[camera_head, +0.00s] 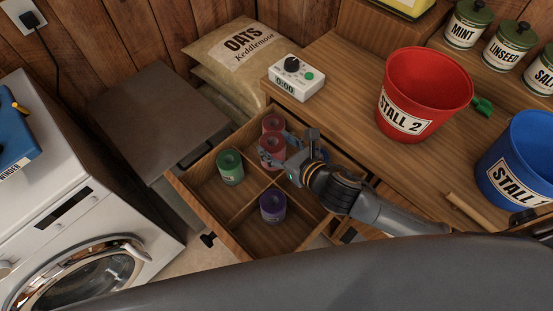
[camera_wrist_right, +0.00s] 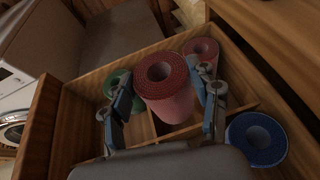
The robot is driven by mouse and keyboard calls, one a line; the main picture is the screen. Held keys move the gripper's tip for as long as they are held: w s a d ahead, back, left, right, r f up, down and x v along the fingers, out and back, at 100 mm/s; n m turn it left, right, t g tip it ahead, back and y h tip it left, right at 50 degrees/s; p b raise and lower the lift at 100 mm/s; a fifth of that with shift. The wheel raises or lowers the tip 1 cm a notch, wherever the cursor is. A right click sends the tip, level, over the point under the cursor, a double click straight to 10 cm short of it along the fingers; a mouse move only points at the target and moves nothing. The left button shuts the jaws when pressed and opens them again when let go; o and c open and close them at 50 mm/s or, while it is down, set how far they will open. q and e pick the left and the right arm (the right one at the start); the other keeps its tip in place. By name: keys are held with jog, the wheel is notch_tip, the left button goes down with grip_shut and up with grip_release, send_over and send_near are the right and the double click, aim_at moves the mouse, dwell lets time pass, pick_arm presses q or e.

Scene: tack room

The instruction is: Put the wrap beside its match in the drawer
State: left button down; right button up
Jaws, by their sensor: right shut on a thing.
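My right gripper (camera_head: 284,157) is shut on a red wrap (camera_head: 270,153), one finger on each side of it, as the right wrist view also shows (camera_wrist_right: 168,100). The held wrap is upright over the open drawer (camera_head: 188,195). A matching red wrap (camera_head: 273,122) stands in the drawer just behind it, and it also shows in the right wrist view (camera_wrist_right: 201,51). I cannot tell whether the held wrap touches the drawer floor. A green wrap (camera_head: 230,168) and a purple wrap (camera_head: 272,207) stand in other compartments. A blue wrap (camera_wrist_right: 257,140) shows in the right wrist view. My left gripper is out of view.
Wooden dividers split the drawer. On the bench above stand a white timer (camera_head: 292,77), a red bucket (camera_head: 425,95), a blue bucket (camera_head: 520,160) and several tins (camera_head: 467,25). Oat sacks (camera_head: 235,60) lie behind the drawer. A washing machine (camera_head: 75,225) stands at left.

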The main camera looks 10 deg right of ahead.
jog(key=shift+d+f+b, duration=0.1)
jog(key=shift+f+b, duration=0.45)
jog(key=shift+f, duration=3)
jog(key=shift+f, duration=0.2)
jog(key=o, duration=1.6)
jog(key=shift+c, duration=0.2)
jog(key=shift+r, duration=0.2)
jog(key=v, duration=1.2)
